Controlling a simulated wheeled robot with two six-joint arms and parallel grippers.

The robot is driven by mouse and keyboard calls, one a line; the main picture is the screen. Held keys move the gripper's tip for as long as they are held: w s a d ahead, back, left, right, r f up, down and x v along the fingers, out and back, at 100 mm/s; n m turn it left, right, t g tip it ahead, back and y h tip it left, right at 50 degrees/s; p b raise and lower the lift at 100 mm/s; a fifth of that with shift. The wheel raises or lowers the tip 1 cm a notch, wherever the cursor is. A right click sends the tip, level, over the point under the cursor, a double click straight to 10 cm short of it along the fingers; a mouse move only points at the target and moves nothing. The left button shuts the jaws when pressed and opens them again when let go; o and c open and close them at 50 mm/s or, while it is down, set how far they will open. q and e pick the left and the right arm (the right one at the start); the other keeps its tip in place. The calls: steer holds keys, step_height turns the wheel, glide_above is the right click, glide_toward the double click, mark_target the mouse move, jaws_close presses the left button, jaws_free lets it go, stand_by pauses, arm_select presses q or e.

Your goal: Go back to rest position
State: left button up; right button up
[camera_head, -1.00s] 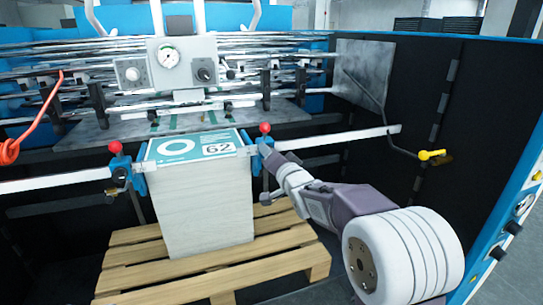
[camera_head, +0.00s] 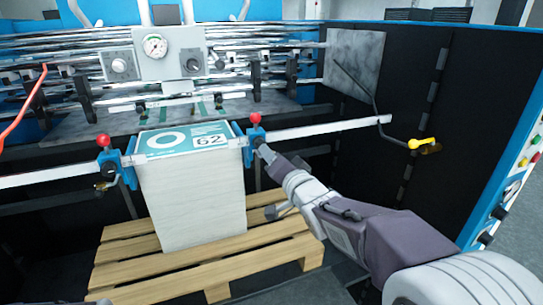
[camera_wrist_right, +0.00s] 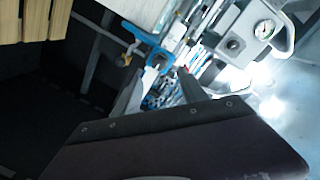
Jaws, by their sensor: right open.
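My right arm comes in from the lower right of the head view. Its gripper (camera_head: 264,152) is beside the right blue clamp (camera_head: 255,138) with the red knob; whether they touch I cannot tell. It is open, and I see nothing held in it. In the right wrist view the dark gripper body fills the bottom, with the fingers (camera_wrist_right: 167,78) pointing toward the blue clamp (camera_wrist_right: 148,45). My left gripper is in neither view.
A tall paper stack (camera_head: 195,205) with a "62" top sheet stands on a wooden pallet (camera_head: 130,265). A left clamp (camera_head: 118,165) grips the rail on its other side. The machine (camera_head: 168,55) with rollers and gauge stands behind. A dark panel (camera_head: 415,110) bounds the right.

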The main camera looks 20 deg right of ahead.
steer(key=s+a+f+n+g+p, duration=0.1)
steer(key=s+f+n+g+p, duration=0.1)
steer(key=s+f+g+p, duration=0.55)
steer(key=s+a+f+n+g+p, duration=0.25)
steer(key=s+f, duration=0.25)
steer(key=f, duration=0.5)
steer(key=s+f+n+g, duration=0.2)
steer(key=s+g, duration=0.1)
steer(key=s, duration=0.2)
steer(key=s+f+n+g, duration=0.2)
steer(key=s, duration=0.4)
steer(key=shift+s+d+f+g+b, duration=0.2)
steer(key=shift+d+f+g+b, duration=0.1)
steer(key=shift+d+g+b, duration=0.1)
